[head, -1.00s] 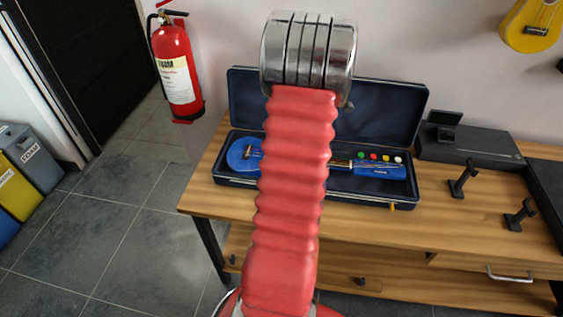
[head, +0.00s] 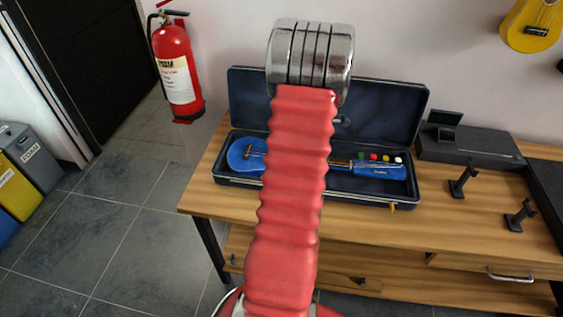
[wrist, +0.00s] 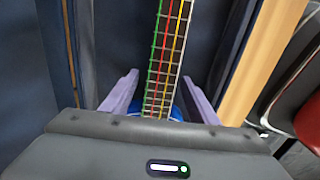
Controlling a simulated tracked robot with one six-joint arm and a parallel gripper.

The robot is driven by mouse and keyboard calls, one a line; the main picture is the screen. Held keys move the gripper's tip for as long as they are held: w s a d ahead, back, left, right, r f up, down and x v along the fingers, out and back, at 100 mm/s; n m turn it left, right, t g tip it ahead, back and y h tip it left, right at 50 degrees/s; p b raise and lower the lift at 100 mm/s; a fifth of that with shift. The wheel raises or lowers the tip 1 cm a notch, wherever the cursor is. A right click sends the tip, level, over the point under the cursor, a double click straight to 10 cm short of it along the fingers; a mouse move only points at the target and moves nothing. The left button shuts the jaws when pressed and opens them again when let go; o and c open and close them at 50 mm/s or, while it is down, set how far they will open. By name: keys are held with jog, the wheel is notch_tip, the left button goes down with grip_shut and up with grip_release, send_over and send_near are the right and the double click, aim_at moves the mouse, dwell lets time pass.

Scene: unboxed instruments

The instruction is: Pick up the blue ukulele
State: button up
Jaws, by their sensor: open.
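The blue ukulele lies in an open dark blue case (head: 325,107) on the wooden table. In the head view its round blue body (head: 243,154) is at the left and its blue headstock (head: 379,170) with colored pegs at the right. My red arm hides its middle. In the wrist view the ukulele's neck (wrist: 163,60), with colored strings, runs between the two pale purple fingers of my gripper (wrist: 160,80). The fingers are open, one on each side of the neck, with gaps. Their height over the neck is hard to tell. In the head view the gripper is hidden.
The raised lid stands behind the ukulele. A dark box (head: 472,146) and small black stands (head: 464,180) are on the table to the right. A fire extinguisher (head: 178,70) hangs at the left; a yellow ukulele (head: 533,25) hangs on the wall.

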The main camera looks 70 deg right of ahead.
dwell(0.3)
jog(key=c, duration=1.1)
jog(key=shift+r, duration=0.15)
jog(key=shift+c, duration=0.2)
notch_tip(320, 180, up, 10)
jog(key=shift+f, duration=0.1)
dwell(0.4)
